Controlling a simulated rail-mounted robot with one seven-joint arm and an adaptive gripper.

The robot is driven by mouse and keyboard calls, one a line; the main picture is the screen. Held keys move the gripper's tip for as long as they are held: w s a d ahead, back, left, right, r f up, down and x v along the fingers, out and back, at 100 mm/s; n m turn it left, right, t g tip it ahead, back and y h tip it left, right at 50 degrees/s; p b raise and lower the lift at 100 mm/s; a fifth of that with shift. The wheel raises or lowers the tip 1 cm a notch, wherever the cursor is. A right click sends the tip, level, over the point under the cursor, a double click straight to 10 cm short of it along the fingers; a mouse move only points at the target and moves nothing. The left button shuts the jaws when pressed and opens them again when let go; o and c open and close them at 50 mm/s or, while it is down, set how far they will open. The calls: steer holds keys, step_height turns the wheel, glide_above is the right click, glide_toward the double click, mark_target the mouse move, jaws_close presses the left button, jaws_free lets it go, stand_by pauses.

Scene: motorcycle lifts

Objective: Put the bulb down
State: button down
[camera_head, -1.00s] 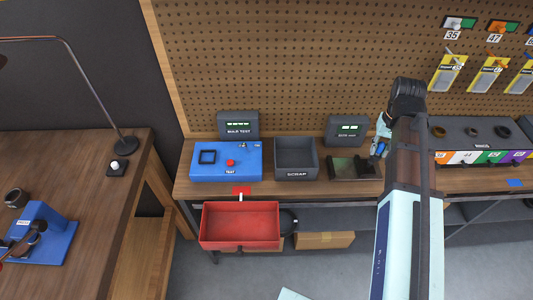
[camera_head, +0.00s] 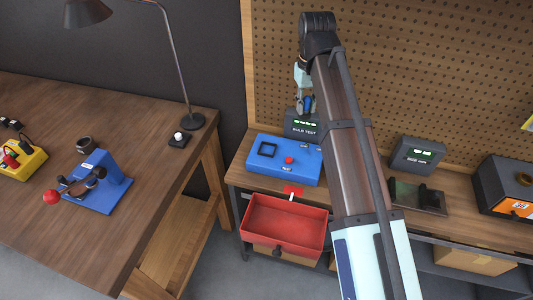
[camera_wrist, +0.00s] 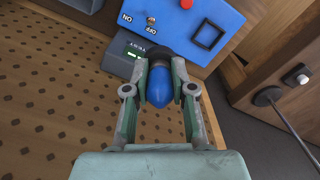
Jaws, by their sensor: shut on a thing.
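My gripper (camera_wrist: 160,66) is shut on a blue bulb (camera_wrist: 159,90) with a dark base, held between its two fingers in the wrist view. In the head view, my gripper (camera_head: 305,106) hangs in front of the pegboard, overlapping the grey BULB TEST display (camera_head: 301,125). The bulb appears there only as a small blue patch. The blue test box (camera_head: 262,170) with a dark square recess and a red button (camera_head: 289,160) sits on the bench in front of that display. The test box also shows in the wrist view (camera_wrist: 228,14).
A red open drawer (camera_head: 285,232) juts out below the bench. A second display (camera_head: 417,155) and a dark tray (camera_head: 418,197) stand right of my arm. A wooden table (camera_head: 90,115) with a lamp (camera_head: 185,70) is at left. My arm hides the bench middle.

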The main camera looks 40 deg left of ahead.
steer(key=s+a+r+n, duration=0.35)
steer(key=s+a, duration=0.25)
steer(key=a, duration=0.3)
steer(key=shift+m, duration=0.35)
step_height(320, 180, down, 19)
steer(key=p, duration=0.4)
steer(key=shift+r, duration=0.15)
steer(key=c, duration=1)
jaws_free()
step_height(320, 180, up, 12)
steer(key=b, duration=0.2)
steer(key=shift+b, duration=0.4)
